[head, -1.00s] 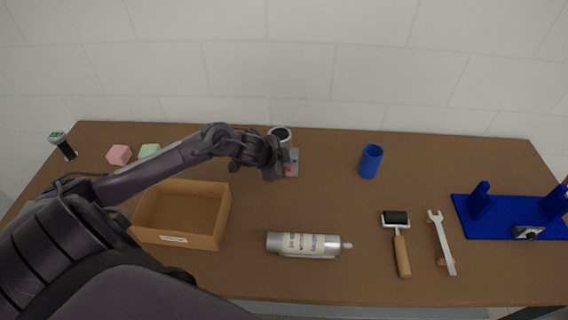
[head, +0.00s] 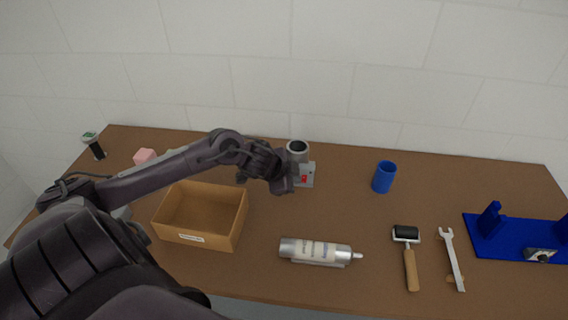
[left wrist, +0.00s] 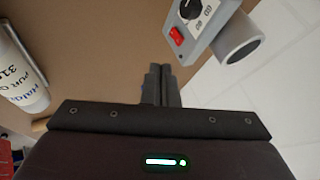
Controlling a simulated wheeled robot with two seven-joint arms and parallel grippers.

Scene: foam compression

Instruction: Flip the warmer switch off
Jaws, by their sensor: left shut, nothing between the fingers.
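The warmer is a grey box (head: 308,178) with a round metal cup (head: 298,149) at the back of the table, and it shows in the left wrist view (left wrist: 207,40). Its red switch (left wrist: 177,37) sits beside a black dial (left wrist: 190,8); the red switch also shows in the head view (head: 304,179). My left gripper (head: 286,186) is just left of the warmer in the head view. In the left wrist view its fingers (left wrist: 161,72) are shut and empty, apart from the red switch. My right gripper is not in view.
A cardboard box (head: 222,244) lies below my left arm. A silver bottle (head: 318,252) lies in front of the warmer. A blue cup (head: 384,177), roller (head: 408,255), wrench (head: 452,258) and blue stand (head: 510,240) are to the right. Table between warmer and blue cup is clear.

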